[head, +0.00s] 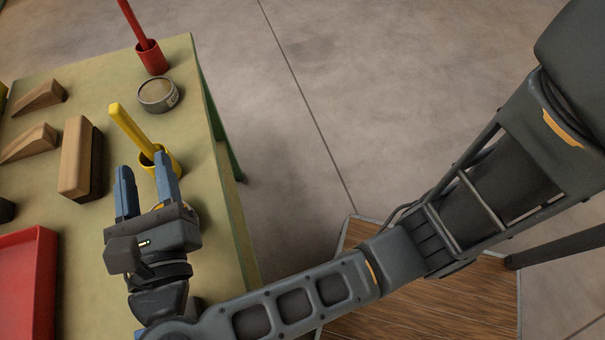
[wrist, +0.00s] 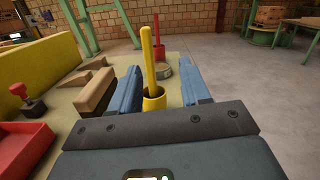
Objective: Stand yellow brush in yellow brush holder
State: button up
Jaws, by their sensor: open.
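The yellow brush (head: 130,128) stands in the yellow brush holder (head: 172,165), leaning to the left in the head view. In the wrist view the brush (wrist: 146,55) rises out of the holder (wrist: 154,101) nearly upright. The brush's lower end is hidden inside the holder. My gripper (head: 146,178) is open and empty, low over the table. Its fingers are apart on either side of the holder in the wrist view (wrist: 159,90), and nothing is visibly gripped. Whether a finger touches the holder, I cannot tell.
A red holder with a red brush (head: 151,58) and a round tin (head: 157,95) stand farther back. A brown block (head: 76,158) and wooden wedges (head: 30,143) lie left. A red tray (head: 28,285) is at front left. The green table's (head: 207,165) right edge is close.

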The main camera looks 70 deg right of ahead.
jog(key=s+d+r+n+t+y, duration=0.25)
jog(key=s+n+t, duration=0.3)
jog(key=n, duration=0.55)
jog(key=s+d+r+n+t+y, duration=0.2)
jog(key=s+d+n+t+y, duration=0.4)
jog(key=n, duration=0.5)
jog(key=s+a+f+n+g+y, duration=0.1)
jog(key=s+f+n+g+y, duration=0.2)
jog(key=s+n, duration=0.4)
jog(key=s+a+f+n+g+y, duration=0.1)
jog(key=s+f+n+g+y, duration=0.2)
jog(key=n, duration=1.3)
jog(key=s+g, duration=0.2)
jog(key=s, duration=0.2)
jog(key=shift+y, duration=0.35)
jog(key=shift+s, duration=0.1)
jog(key=shift+c, duration=0.4)
